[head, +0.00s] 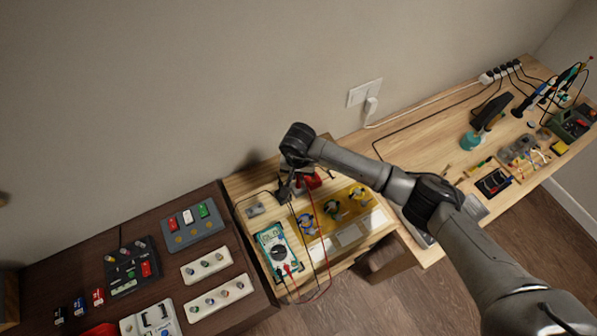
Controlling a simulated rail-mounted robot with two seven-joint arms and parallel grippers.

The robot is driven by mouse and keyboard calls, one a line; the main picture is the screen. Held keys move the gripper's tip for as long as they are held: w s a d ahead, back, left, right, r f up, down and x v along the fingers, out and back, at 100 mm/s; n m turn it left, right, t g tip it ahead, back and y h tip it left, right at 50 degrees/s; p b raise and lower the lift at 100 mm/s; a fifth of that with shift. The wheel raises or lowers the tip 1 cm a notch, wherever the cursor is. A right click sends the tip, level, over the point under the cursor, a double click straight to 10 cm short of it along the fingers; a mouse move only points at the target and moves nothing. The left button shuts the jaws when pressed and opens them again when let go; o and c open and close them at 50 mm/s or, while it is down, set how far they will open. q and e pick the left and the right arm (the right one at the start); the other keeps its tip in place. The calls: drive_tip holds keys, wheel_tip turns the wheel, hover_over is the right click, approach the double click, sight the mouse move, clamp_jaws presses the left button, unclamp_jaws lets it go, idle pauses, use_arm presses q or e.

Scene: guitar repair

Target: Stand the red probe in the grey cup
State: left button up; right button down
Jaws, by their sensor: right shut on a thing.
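My right gripper (288,190) points down over the back part of the light wooden bench, behind the multimeter. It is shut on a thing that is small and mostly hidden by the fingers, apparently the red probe. A red lead (319,240) runs from the teal multimeter (278,250) in a loop up to the gripper. A black lead also rises close to the gripper. I cannot pick out the grey cup with certainty; the wrist and fingers cover part of the bench there. My left gripper is out of view.
A red object (313,180) stands close beside the gripper. Yellow-and-dark round parts (332,208) sit on a yellow tray to the right. A small grey block (255,210) lies left. A dark table with switch boards (190,225) adjoins; a tool-covered bench (440,135) extends right.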

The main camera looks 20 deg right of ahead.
drive_tip(key=shift+f+b, duration=0.4)
drive_tip(key=shift+f, duration=0.05)
drive_tip(key=c, duration=0.7)
unclamp_jaws()
drive_tip(key=shift+r+p, duration=1.75)
drive_tip(key=shift+r, duration=1.8)
